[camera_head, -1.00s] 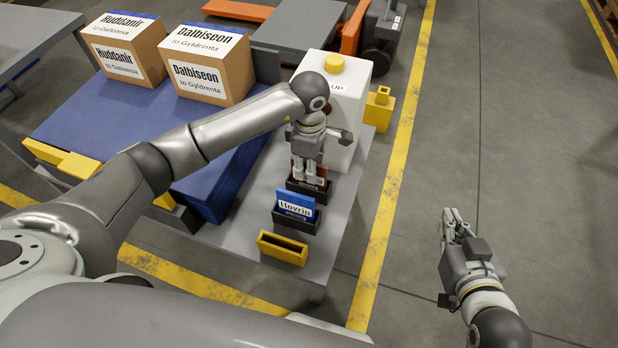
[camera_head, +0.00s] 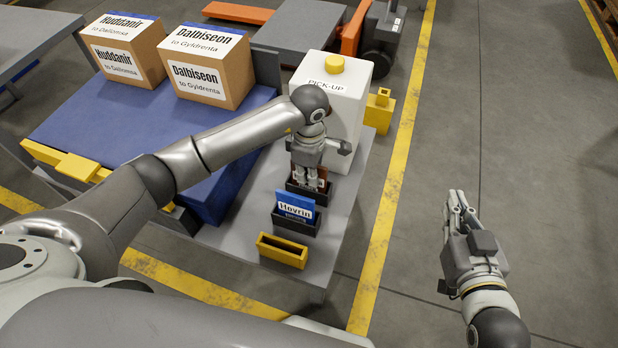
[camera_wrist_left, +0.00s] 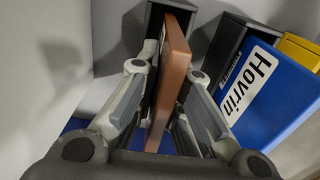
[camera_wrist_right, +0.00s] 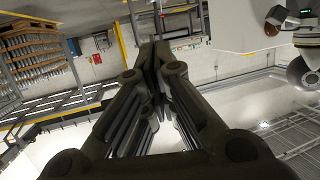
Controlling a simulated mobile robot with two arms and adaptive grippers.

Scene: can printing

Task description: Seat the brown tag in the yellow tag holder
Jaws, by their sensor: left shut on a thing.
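The brown tag (camera_wrist_left: 173,75) is between the fingers of my left gripper (camera_wrist_left: 160,110), which is shut on it. In the left wrist view the tag's far end is at a dark holder (camera_wrist_left: 157,20); I cannot tell how deep it sits. In the head view my left gripper (camera_head: 308,180) is over that dark holder (camera_head: 300,188) near the white box. The yellow tag holder (camera_head: 282,250) is empty, at the table's near end. My right gripper (camera_head: 458,205) is out over the floor at the right, its fingers close together; it also shows in the right wrist view (camera_wrist_right: 160,65).
A blue tag (camera_head: 296,207) reading "Hovrin" stands in a dark holder between the brown tag and the yellow holder. The white box (camera_head: 330,90) with a yellow button stands behind my left gripper. Two cartons (camera_head: 205,68) sit on the blue surface (camera_head: 120,125).

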